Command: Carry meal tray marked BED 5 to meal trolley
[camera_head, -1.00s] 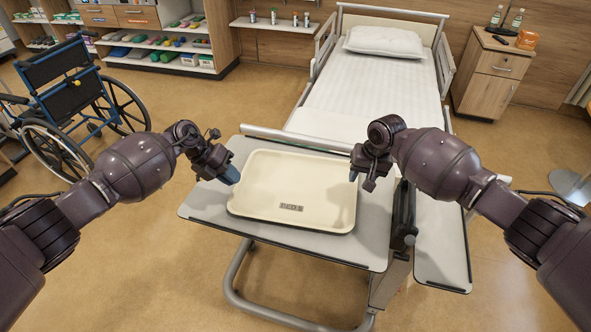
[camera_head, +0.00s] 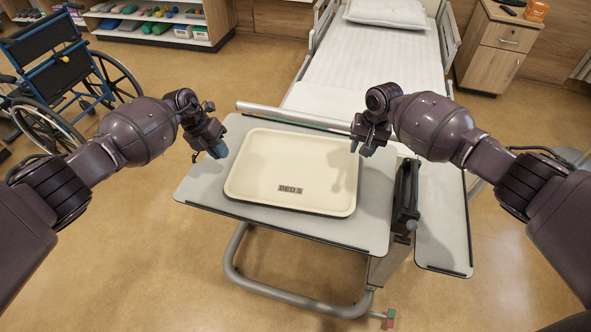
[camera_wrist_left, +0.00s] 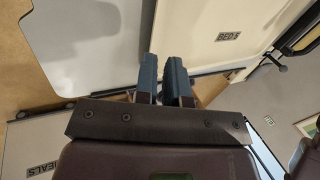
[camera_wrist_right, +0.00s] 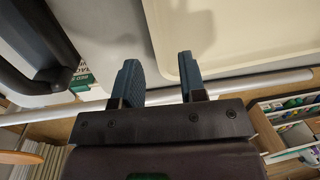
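The cream meal tray (camera_head: 290,165) marked BED 5 lies flat on the grey overbed table (camera_head: 200,190). Its label (camera_head: 290,189) faces me, and also shows in the left wrist view (camera_wrist_left: 228,37). My left gripper (camera_head: 217,150) is just outside the tray's left edge, apart from it. In the left wrist view its fingers (camera_wrist_left: 162,80) have a narrow empty gap. My right gripper (camera_head: 356,143) is at the tray's far right corner; I cannot tell if it touches. In the right wrist view its fingers (camera_wrist_right: 158,82) are apart and empty. A panel marked MEALS (camera_wrist_left: 45,168) shows in the left wrist view.
The bed (camera_head: 370,65) stands behind the table, with a bedside cabinet (camera_head: 497,50) to its right. A wheelchair (camera_head: 65,80) and a shelf unit (camera_head: 175,30) are at the left. The table's base frame (camera_head: 290,297) stands on the floor. Floor left of the table is clear.

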